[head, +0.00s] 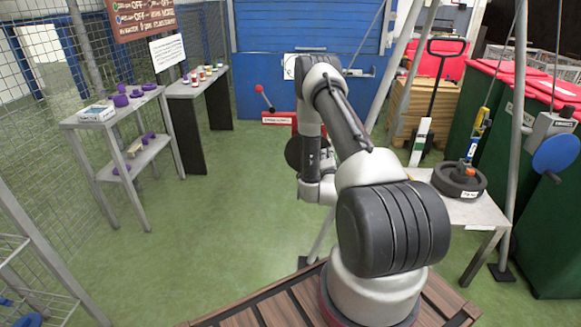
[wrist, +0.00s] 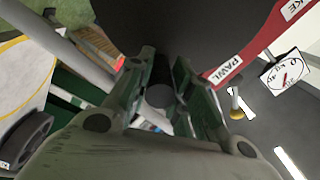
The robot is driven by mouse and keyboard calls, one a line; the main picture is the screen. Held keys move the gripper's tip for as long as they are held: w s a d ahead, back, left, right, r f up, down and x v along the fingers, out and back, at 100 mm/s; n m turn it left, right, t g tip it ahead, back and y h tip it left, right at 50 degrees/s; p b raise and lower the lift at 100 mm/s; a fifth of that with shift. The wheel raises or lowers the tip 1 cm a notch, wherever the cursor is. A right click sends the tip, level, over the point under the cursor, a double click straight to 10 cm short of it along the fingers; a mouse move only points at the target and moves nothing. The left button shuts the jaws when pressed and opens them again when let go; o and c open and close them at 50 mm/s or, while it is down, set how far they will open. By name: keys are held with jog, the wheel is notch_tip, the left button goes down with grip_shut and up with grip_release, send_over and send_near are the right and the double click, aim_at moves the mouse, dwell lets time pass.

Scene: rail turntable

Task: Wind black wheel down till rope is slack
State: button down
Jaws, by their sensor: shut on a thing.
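The black wheel (head: 292,153) shows in the head view as a dark disc, partly hidden behind my arm. In the wrist view the wheel (wrist: 165,25) fills the top middle. My gripper (wrist: 163,95) is closed around a dark round knob (wrist: 160,95) in front of the wheel's face. In the head view my arm hides the fingers. A red housing (wrist: 245,45) labelled PAWL and partly BRAKE stands beside the wheel; in the head view its red body (head: 278,118) shows. I cannot tell whether the rope is taut or slack.
A dial gauge (wrist: 288,70) hangs near the red housing. At right, a black weight (head: 458,180) sits on a grey table (head: 475,212), below a yellow hook block (head: 480,122). A blue wheel (head: 555,153) is farther right. Shelves (head: 118,116) stand left; the green floor between is clear.

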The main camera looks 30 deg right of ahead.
jog(key=shift+w+a+r+n, duration=0.15)
jog(key=shift+r+n, duration=0.25)
jog(key=shift+n, duration=0.05)
jog(key=shift+w+a+r+n, duration=0.1)
jog(key=shift+a+r+n, duration=0.05)
jog(key=shift+r+n, duration=0.25)
jog(key=shift+w+a+r+n, duration=0.15)
jog(key=shift+a+r+n, duration=0.15)
jog(key=shift+n, duration=0.35)
jog(key=shift+w+a+r+n, duration=0.15)
jog(key=shift+r+n, duration=0.25)
jog(key=shift+n, duration=0.2)
jog(key=shift+w+a+r+n, duration=0.4)
jog(key=shift+a+r+n, duration=0.2)
jog(key=shift+n, duration=0.6)
